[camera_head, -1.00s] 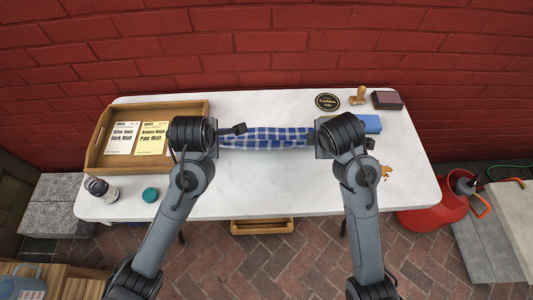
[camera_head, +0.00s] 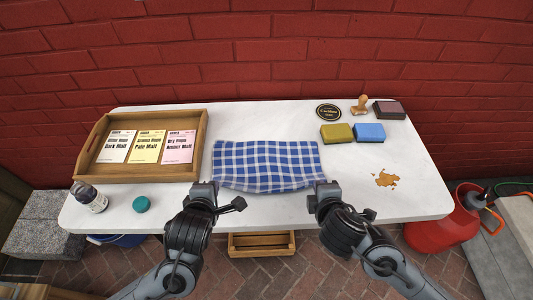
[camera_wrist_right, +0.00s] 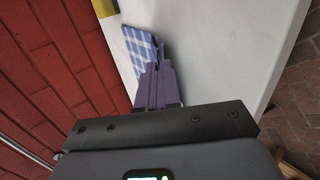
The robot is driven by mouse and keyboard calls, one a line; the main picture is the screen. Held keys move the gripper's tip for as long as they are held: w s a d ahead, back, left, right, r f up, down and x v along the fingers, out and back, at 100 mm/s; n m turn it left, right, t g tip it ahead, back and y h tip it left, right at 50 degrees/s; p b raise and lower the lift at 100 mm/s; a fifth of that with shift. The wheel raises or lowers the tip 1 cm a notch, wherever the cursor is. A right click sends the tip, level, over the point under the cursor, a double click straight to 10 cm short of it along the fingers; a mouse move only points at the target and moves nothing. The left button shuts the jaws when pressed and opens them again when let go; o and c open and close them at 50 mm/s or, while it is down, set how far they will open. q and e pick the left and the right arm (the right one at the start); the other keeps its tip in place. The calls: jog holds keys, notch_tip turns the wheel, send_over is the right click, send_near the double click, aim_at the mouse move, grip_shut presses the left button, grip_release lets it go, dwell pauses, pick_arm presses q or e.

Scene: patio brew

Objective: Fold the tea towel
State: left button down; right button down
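The blue and white checked tea towel (camera_head: 268,160) lies spread across the middle of the white table. Its near edge curves and sags between the two front corners. My left gripper (camera_head: 212,187) is at the towel's near left corner and looks shut on it. My right gripper (camera_head: 323,187) is at the near right corner. In the right wrist view, the right gripper's fingers (camera_wrist_right: 159,75) are close together on the edge of the towel (camera_wrist_right: 138,48). The pinched cloth itself is mostly hidden by the fingers.
A wooden tray (camera_head: 198,150) with three malt cards stands at left. Yellow (camera_head: 337,134) and blue (camera_head: 369,132) blocks, a stamp (camera_head: 360,106) and a brown spill (camera_head: 386,179) are at right.

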pick_arm(q)
jog(key=shift+s+f, duration=0.25)
pick_arm(e)
jog(key=shift+s+d+f, duration=0.1)
jog(key=shift+s+f, duration=0.15)
jog(key=shift+f, duration=0.05)
